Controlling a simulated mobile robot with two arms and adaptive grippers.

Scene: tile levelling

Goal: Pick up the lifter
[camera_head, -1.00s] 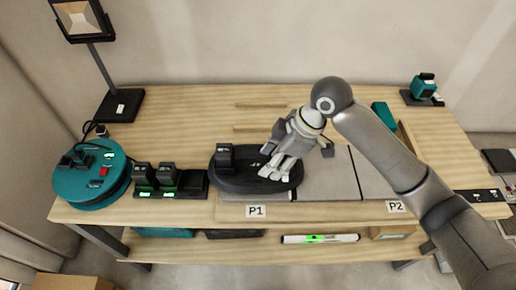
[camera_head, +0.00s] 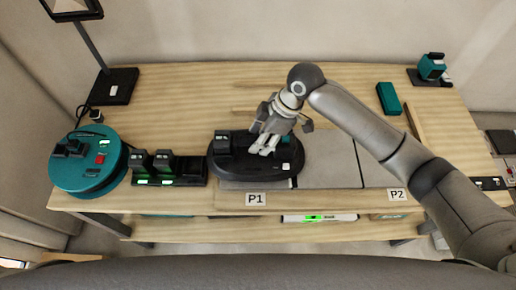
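The lifter (camera_head: 228,166) is a black oval device with a dark battery block at its left end and a small white spot at its right. It lies on the grey tile by the P1 label. My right gripper (camera_head: 263,145) is over the middle of the lifter, its pale fingers pointing down at the lifter's top. Whether the fingers touch it or are closed around a handle cannot be told. The lifter's middle is partly hidden by the gripper. My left gripper is out of view.
A teal round device (camera_head: 88,165) and a black charger (camera_head: 168,180) with two batteries stand left of the lifter. A lamp base (camera_head: 108,88) is behind. A teal block (camera_head: 388,98) and a teal tool (camera_head: 432,68) are at the back right. Grey tile (camera_head: 325,172) lies right of the lifter.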

